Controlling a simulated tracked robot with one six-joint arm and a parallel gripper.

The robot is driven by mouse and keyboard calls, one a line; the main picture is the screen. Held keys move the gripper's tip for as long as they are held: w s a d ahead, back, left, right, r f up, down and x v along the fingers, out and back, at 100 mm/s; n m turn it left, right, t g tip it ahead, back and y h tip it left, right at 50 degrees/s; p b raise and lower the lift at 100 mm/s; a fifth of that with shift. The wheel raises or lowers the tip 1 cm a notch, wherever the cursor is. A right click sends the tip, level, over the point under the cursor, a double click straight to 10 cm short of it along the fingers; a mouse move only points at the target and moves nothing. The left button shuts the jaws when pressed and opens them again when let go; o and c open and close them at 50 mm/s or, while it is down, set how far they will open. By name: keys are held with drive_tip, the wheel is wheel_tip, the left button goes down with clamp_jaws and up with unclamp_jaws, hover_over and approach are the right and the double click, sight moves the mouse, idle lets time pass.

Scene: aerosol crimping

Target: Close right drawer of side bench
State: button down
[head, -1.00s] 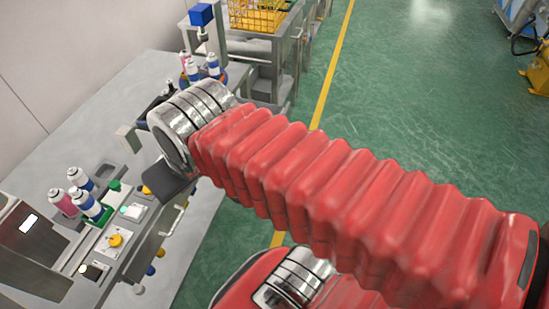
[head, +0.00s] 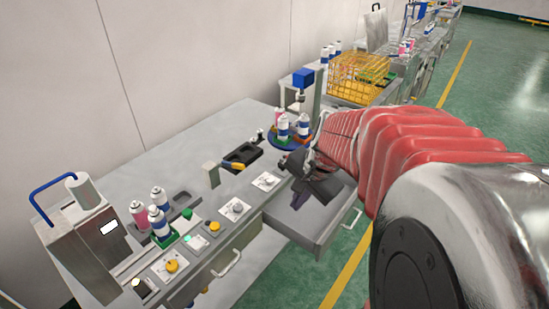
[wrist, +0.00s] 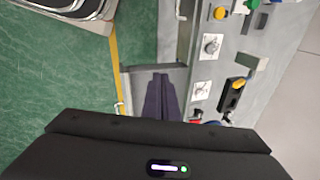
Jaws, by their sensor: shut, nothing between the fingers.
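The side bench (head: 205,132) stands along the wall. Its right drawer (head: 297,228) is pulled out, with its handle (head: 352,219) on the outer front. My gripper (head: 297,200) is shut and empty, pointing down over the open drawer, inside its outline from above. I cannot tell whether it touches the drawer. In the wrist view, my dark gripper fingers (wrist: 161,80) lie together over the drawer, and the drawer's side wall (wrist: 150,68) shows past them. My gripper and arm hide part of the drawer's interior and far side.
The left drawer's handle (head: 228,264) sits close to the bench front. Several spray cans (head: 158,221) and a yellow-handled tool (head: 236,165) are on the bench top. A yellow wire basket (head: 358,78) stands beyond. Green floor (head: 330,262) is open in front.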

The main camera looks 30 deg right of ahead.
drive_tip(key=s+d+f+m, duration=0.3)
drive_tip(key=d+f+m, duration=0.5)
drive_tip(key=d, duration=0.3)
drive_tip(key=s+d+f+m+y, duration=0.1)
drive_tip(key=s+d+f+m, duration=0.3)
drive_tip(key=d+f+m, duration=0.4)
drive_tip(key=d+f, duration=0.1)
drive_tip(key=d, duration=0.3)
drive_tip(key=shift+d+f+m, duration=0.3)
drive_tip(key=shift+f, duration=0.1)
drive_tip(key=w+a+f, duration=0.3)
drive_tip(key=w+f, duration=0.4)
drive_tip(key=f, duration=0.2)
